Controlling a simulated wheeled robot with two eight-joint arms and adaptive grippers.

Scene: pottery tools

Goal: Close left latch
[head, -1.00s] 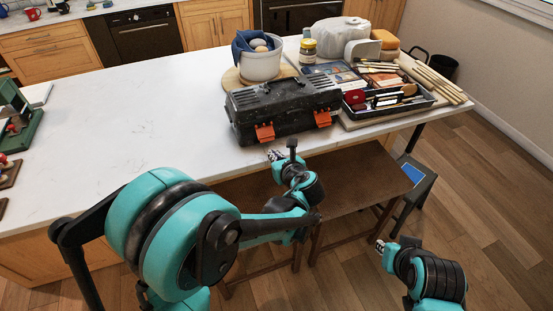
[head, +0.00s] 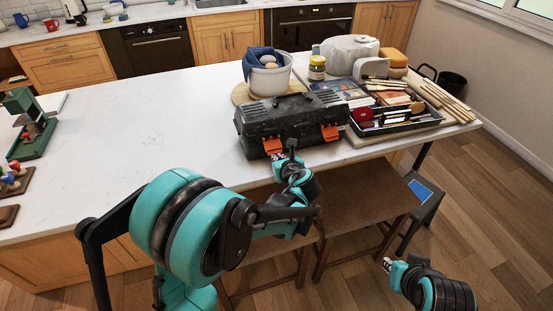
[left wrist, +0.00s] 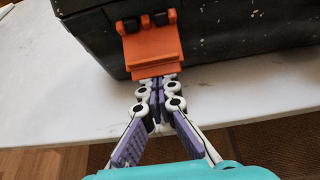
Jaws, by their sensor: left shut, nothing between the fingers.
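A black toolbox (head: 292,122) stands shut near the counter's front edge, with two orange latches on its front. The left latch (head: 272,146) fills the upper middle of the left wrist view (left wrist: 152,48), its lower flap appearing to tilt outward from the box. The right latch (head: 330,132) shows in the head view. My left gripper (head: 278,161) is shut and empty, just in front of and below the left latch. In the left wrist view its fingertips (left wrist: 158,80) meet the latch's lower edge; I cannot tell if they touch. My right gripper (head: 387,264) is low, away from the counter.
A white pot with a blue cloth (head: 268,77) stands behind the toolbox. A tool tray (head: 398,124) and a jar (head: 317,68) are to the right and behind. A brown bench (head: 365,205) stands below the counter edge.

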